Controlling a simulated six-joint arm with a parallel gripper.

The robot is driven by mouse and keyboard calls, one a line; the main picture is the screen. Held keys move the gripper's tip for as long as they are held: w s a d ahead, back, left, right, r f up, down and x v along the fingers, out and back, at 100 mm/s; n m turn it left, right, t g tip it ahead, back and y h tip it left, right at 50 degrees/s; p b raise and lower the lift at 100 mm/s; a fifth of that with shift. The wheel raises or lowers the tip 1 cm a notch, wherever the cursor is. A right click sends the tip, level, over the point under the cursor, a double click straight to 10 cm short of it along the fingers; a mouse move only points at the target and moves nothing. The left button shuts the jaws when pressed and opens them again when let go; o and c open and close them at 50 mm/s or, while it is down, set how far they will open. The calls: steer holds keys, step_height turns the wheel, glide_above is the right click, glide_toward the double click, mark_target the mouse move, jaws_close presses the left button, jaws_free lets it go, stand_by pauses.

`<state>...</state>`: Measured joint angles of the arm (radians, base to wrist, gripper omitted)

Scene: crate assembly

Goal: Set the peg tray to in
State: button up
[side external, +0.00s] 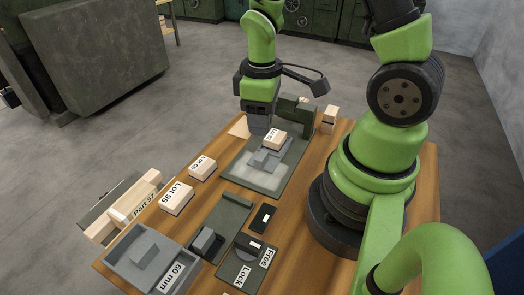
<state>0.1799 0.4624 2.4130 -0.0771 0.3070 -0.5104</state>
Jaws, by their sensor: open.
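No tray carries a readable peg label, so I cannot tell for sure which one is the peg tray. A grey tray (119,262) marked "60 mm", with a raised grey block in it, sits at the front left corner of the table. My gripper (258,128) points down at the far edge of the grey-green work plate (250,181), well away from both trays. It is open, and I see nothing held; its fingertips are small and dark here.
A pale labelled block (275,140) rests on grey parts on the plate. Blocks "Lot 95" (177,198) and another lot block (202,168) lie left. A "Free"/"Lock" panel (235,274) and black switch piece (263,217) lie front centre. A dark green upright (297,112) stands behind.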

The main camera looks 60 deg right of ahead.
mark_target(262, 155)
steer(key=m, duration=2)
steer(key=shift+f+m, duration=0.1)
steer(key=shift+m, duration=0.3)
step_height(262, 155, down, 10)
steer(key=shift+r, duration=0.1)
steer(key=shift+c, duration=0.3)
jaws_close()
